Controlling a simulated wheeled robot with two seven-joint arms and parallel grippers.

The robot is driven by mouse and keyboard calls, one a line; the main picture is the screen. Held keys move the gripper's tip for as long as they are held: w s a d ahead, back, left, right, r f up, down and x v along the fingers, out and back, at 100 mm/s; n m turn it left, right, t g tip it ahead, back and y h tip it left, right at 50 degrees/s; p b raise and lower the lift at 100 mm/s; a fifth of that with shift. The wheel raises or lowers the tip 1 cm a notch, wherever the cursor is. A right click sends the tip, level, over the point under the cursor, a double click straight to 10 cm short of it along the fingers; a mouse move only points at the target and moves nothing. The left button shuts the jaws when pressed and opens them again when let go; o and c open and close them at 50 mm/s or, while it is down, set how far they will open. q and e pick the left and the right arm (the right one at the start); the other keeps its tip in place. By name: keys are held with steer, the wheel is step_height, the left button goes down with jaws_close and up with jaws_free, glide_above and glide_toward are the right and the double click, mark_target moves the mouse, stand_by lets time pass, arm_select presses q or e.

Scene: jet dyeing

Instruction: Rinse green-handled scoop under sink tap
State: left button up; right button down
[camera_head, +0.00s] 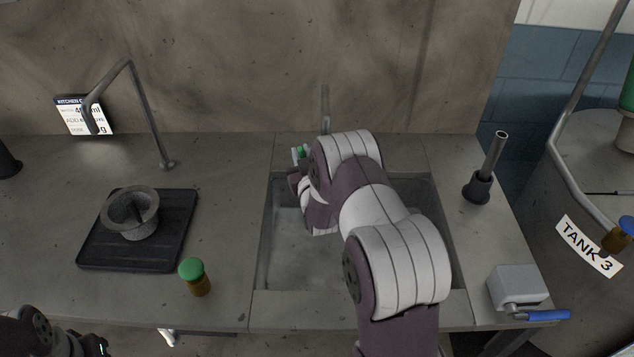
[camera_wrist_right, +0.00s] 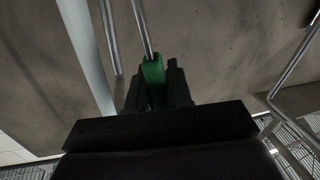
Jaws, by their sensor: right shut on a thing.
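My right arm reaches over the sink (camera_head: 283,255) in the head view. Its gripper (camera_head: 299,170) is near the sink's back left corner, partly hidden by my own wrist. In the right wrist view the gripper (camera_wrist_right: 154,88) is shut on the green handle (camera_wrist_right: 153,72) of the scoop, with a thin metal rod running up from it. The scoop's bowl is not visible. A bit of green (camera_head: 301,152) shows beyond the gripper in the head view. The upright pipe of the sink tap (camera_head: 325,103) rises behind my arm; its lower part is hidden. My left gripper (camera_head: 92,345) is only partly visible at the lower left.
On the right are a dark-based metal tube (camera_head: 482,186), a grey box (camera_head: 515,285) and Tank 3 (camera_head: 575,180).

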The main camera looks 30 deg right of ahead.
steer(key=shift+s+d, duration=0.35)
steer(key=shift+s+a+r, duration=0.1)
steer(key=shift+s+a, duration=0.1)
steer(key=shift+a, duration=0.05)
steer(key=s+a+p, duration=0.1)
steer(key=s+a, duration=0.4)
steer(key=shift+s+p, duration=0.15)
steer(key=shift+p, duration=0.15)
steer(key=shift+a, duration=0.1)
stand_by(1.0)
